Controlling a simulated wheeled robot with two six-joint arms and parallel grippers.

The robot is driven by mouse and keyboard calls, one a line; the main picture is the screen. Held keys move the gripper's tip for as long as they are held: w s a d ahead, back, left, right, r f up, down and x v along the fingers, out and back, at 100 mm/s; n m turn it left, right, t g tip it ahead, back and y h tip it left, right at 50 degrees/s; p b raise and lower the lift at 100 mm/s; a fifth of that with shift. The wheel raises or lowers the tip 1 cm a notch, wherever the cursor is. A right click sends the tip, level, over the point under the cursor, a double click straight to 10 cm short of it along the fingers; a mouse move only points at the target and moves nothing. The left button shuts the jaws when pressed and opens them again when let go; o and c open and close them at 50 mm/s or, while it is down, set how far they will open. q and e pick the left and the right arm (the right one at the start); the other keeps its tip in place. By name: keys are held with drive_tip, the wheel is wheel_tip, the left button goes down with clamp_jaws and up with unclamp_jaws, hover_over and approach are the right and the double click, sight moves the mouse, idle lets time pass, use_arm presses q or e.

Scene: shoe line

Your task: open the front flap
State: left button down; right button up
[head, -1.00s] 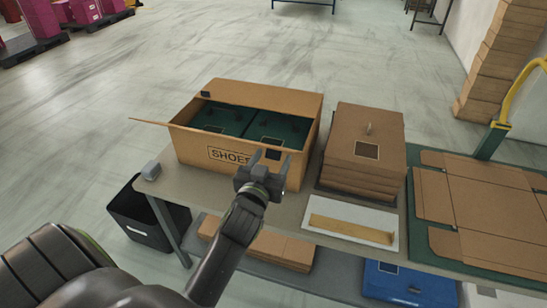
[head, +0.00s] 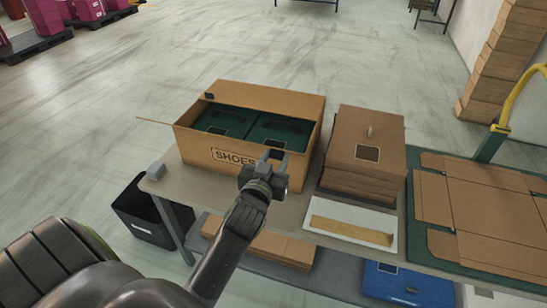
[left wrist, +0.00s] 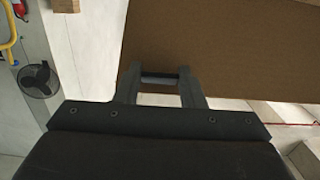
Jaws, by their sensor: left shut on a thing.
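An open cardboard carton marked SHOES (head: 198,146) stands on the grey table with dark green shoe boxes (head: 271,131) inside. Its back and right sides rise high, and a flap sticks out at the left. My left gripper (head: 273,157) is at the right part of the carton's front, its fingers shut on the dark tab there, which they mostly hide. In the left wrist view a dark bar (left wrist: 158,79) spans between the fingers, against brown cardboard (left wrist: 215,50). I cannot tell how far the front flap is turned. My right gripper is not in view.
A stack of flat brown boxes (head: 345,140) stands right of the carton. A white tray (head: 318,215) with a tan strip lies in front of it. A black bin (head: 130,215) stands on the floor below.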

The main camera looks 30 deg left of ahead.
use_arm(q)
drive_tip(key=r+p, duration=0.1)
drive_tip(key=w+r+p, duration=0.1)
drive_tip(key=p, duration=0.1)
drive_tip(key=shift+a+g, duration=0.1)
drive_tip(key=shift+g, duration=0.2)
drive_tip(key=shift+w+a+r+p, duration=0.1)
drive_tip(key=shift+w+r+p, duration=0.35)
drive_tip(key=shift+r+p, duration=0.1)
drive_tip(key=shift+w+a, duration=0.1)
drive_tip(key=shift+w, duration=0.25)
drive_tip(key=c, duration=0.9)
unclamp_jaws()
drive_tip(key=shift+c, duration=0.2)
drive_tip(key=shift+s, duration=0.1)
drive_tip(key=shift+h, duration=0.3)
